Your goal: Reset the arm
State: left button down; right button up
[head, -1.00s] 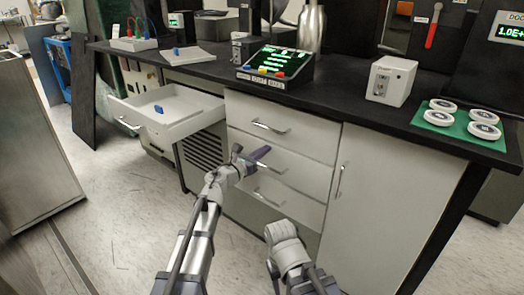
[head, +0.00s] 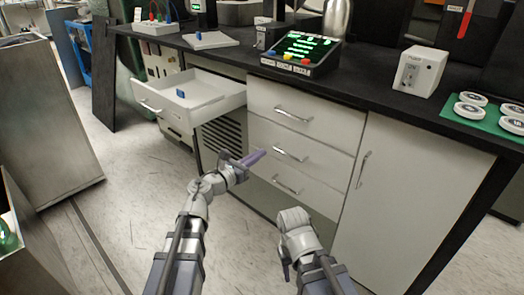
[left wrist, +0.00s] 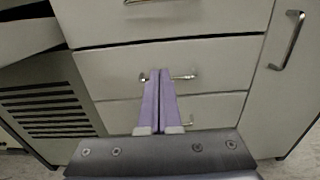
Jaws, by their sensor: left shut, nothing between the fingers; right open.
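My left gripper (head: 254,158) is shut and empty, its purple fingers pointing at the front of the white drawer cabinet (head: 408,190). In the left wrist view the two fingers (left wrist: 160,74) lie together, with their tips in line with a drawer handle (left wrist: 182,77). I cannot tell whether they touch it. My right gripper (head: 293,220) is lower and to the right, in front of the cabinet; its fingers are hard to make out, and nothing shows held in it.
An upper left drawer (head: 222,100) stands pulled out with a small blue block (head: 180,93) inside. The black bench top (head: 385,92) carries a control box (head: 300,52), a white box (head: 420,70) and a green mat (head: 462,120) with several round discs. Open floor lies left.

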pick_arm(q)
jog(key=w+a+r+n+t+y+p, duration=0.35)
jog(key=a+n+y, duration=0.4)
jog(key=n, duration=0.85)
jog(key=s+a+f+n+g+y+p, duration=0.15)
jog(key=s+f+n+g+y, duration=0.4)
jog(key=n, duration=0.65)
jog(key=s+d+f+n+g+p, duration=0.2)
jog(key=s+d+f+n+g, duration=0.15)
jog(key=s, duration=0.45)
jog(key=s+d+f+n+g+p, duration=0.25)
jog(key=s+n+g, duration=0.2)
jog(key=s, duration=0.35)
jog(key=s+d+f+n+g+p, duration=0.1)
jog(key=s+d+f+n+g, duration=0.3)
jog(key=s, duration=0.4)
notch_tip(320, 180, up, 38)
jog(key=p, duration=3.7)
jog(key=shift+w+a+f+h, duration=0.15)
jog(key=shift+w+a+h, duration=0.1)
jog(key=shift+h, duration=0.15)
